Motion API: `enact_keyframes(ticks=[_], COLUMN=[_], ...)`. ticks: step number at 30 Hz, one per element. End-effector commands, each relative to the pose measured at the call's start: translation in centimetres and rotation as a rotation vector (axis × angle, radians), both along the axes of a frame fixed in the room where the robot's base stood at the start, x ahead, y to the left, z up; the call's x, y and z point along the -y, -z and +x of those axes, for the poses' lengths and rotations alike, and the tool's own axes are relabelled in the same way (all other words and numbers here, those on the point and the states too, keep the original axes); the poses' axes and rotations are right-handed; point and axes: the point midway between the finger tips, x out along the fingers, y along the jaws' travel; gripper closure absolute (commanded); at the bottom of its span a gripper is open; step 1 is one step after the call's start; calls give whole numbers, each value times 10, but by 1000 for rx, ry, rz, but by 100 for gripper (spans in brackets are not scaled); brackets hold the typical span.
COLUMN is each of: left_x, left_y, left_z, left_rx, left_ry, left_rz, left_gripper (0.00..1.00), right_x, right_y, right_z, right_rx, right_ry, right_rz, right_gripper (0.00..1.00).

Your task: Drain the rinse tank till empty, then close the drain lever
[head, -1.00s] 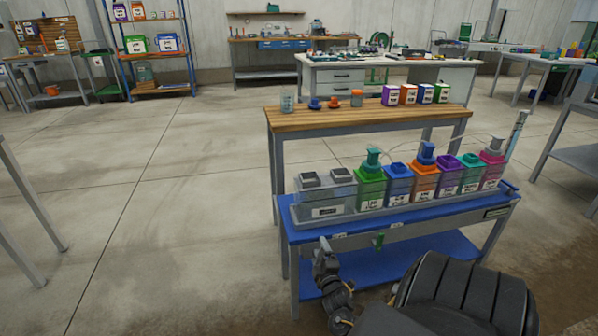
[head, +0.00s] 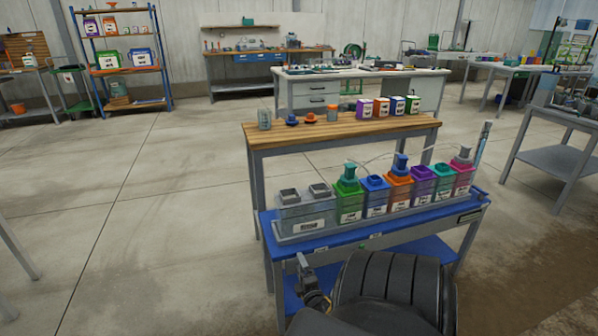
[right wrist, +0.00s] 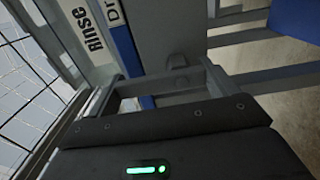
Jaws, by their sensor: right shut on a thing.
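The rinse tank (head: 289,224) is a see-through grey box with a white label at the left end of the row on the blue bench. Its "Rinse" label (right wrist: 91,30) shows large in the right wrist view. I cannot make out a water level. My right gripper (head: 301,260) is low at the bench's front edge, below the tank. In the right wrist view it is shut on a grey bar (right wrist: 165,84), apparently the drain lever, beside a label starting "Dr" (right wrist: 113,12). The lever's angle and the outlet are hidden. My left gripper is not in view.
Several coloured dosing tanks, including a green one (head: 349,205), stand right of the rinse tank. A wooden-topped table (head: 350,130) with jars and small boxes stands behind. My right arm covers part of the bench front. The floor (head: 150,220) at left is clear.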

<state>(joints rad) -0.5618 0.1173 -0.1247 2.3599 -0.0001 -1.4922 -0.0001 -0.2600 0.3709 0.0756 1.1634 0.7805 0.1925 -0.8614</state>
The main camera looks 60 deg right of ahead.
Motion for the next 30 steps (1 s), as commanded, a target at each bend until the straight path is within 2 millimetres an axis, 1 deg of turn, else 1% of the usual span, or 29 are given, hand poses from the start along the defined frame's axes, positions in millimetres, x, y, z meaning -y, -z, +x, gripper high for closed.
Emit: enact_keyframes(ticks=[6, 7, 9, 10, 17, 20, 22, 24, 30], left_x=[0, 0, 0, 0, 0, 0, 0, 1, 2], left_y=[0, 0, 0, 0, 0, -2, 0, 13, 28], left_z=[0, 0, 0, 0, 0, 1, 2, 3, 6], left_rx=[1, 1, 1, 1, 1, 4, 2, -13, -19], left_ry=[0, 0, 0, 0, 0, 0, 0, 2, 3], left_rz=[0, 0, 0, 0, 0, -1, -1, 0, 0], left_gripper=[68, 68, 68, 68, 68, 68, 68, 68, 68], right_x=[0, 0, 0, 0, -1, -6, -13, -22, -52], right_y=[-1, -1, -1, -1, 0, 0, -1, -1, -1], right_z=[2, 2, 2, 1, 0, -5, -11, -21, -48], right_rx=[1, 1, 1, 1, -1, -1, 0, -1, -1], right_ry=[-3, -3, -3, -2, -1, -1, -1, -1, -2], right_rz=[-4, -4, -4, -4, -2, 0, 0, 1, 0], right_gripper=[56, 12, 3, 0, 0, 0, 0, 0, 0])
